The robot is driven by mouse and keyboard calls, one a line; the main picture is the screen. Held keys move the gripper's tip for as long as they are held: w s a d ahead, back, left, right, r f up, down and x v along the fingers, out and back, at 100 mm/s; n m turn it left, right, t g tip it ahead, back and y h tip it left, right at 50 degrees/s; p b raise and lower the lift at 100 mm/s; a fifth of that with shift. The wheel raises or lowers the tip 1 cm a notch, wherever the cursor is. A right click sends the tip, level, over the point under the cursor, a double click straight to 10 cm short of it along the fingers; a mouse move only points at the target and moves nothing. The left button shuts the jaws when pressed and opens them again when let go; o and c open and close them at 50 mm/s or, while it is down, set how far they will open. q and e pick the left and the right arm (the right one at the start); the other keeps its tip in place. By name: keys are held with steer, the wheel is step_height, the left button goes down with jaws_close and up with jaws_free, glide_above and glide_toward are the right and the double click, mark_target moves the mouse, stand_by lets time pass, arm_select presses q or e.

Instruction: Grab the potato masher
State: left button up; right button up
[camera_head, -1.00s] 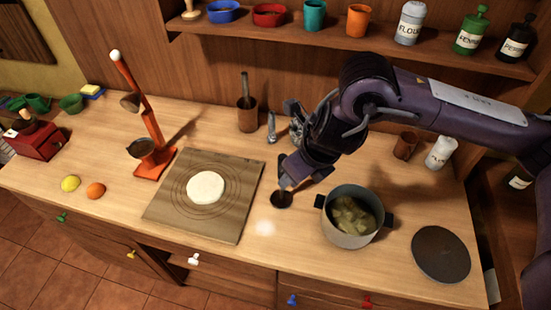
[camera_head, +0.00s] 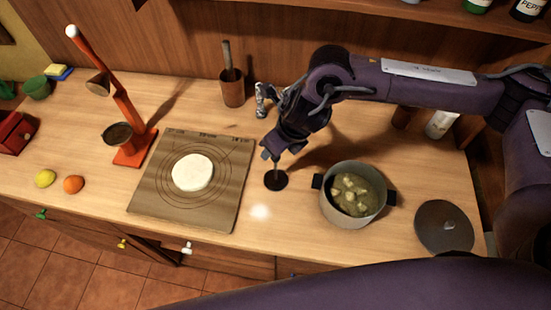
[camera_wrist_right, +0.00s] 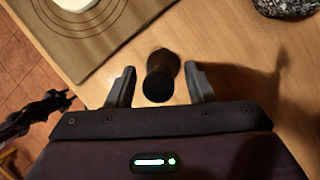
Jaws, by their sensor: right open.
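The potato masher (camera_head: 275,181) stands on the counter with its dark round end down, between the board and the pot. My right gripper (camera_head: 271,153) is directly above it, jaws pointing down. In the right wrist view, the masher's dark handle (camera_wrist_right: 160,78) rises between the two open fingers of my right gripper (camera_wrist_right: 158,88). A gap shows on each side, so the handle is not clamped. A dark jointed shape, which looks like my left gripper (camera_wrist_right: 36,113), shows at the left edge of that view; its jaws are unclear.
A pot (camera_head: 335,213) of potato pieces stands to the right, with a dark lid (camera_head: 430,237) beyond it. A board (camera_head: 158,205) with dough (camera_head: 192,173) lies to the left. A silvery object (camera_head: 263,100) and a cup (camera_head: 232,93) stand behind the gripper.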

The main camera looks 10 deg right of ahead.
steer(key=shift+x, duration=1)
steer(key=shift+r, duration=0.1)
jaws_close()
